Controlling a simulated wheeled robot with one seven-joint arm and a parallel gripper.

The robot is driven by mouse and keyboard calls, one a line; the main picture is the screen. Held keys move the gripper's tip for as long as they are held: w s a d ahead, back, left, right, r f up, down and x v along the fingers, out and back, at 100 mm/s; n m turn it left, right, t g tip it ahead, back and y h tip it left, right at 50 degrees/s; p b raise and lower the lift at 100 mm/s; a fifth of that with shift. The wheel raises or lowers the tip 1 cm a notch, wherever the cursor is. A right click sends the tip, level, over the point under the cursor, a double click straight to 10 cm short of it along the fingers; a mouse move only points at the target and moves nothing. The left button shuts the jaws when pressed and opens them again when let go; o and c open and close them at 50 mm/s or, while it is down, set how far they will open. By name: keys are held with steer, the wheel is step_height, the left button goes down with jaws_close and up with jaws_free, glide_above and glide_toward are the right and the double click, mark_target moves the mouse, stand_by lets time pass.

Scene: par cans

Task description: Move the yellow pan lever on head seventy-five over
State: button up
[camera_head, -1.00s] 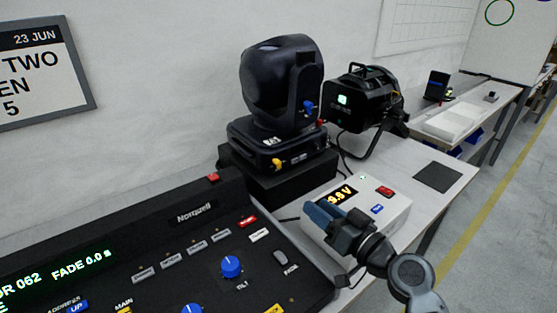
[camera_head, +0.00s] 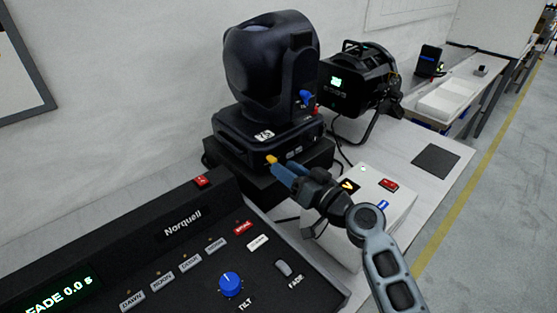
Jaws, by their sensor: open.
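The moving head (camera_head: 268,75) is a dark fixture with a white label reading 75 on its base. It stands on a black box at the middle of the head view. The small yellow pan lever (camera_head: 271,160) sticks out of the front of its base. My gripper (camera_head: 284,174) has blue fingers and is open. Its tips are right at the lever, just below and right of it in the picture. I cannot tell whether they touch it. A blue lever (camera_head: 306,98) and a red part (camera_head: 316,111) sit higher on the fixture's right side.
The black Norquell console (camera_head: 190,235) fills the lower left. Another black lamp (camera_head: 360,85) stands behind at the right.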

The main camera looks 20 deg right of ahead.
steer(key=x, duration=0.3)
steer(key=shift+w, duration=0.1)
jaws_close()
stand_by(0.4)
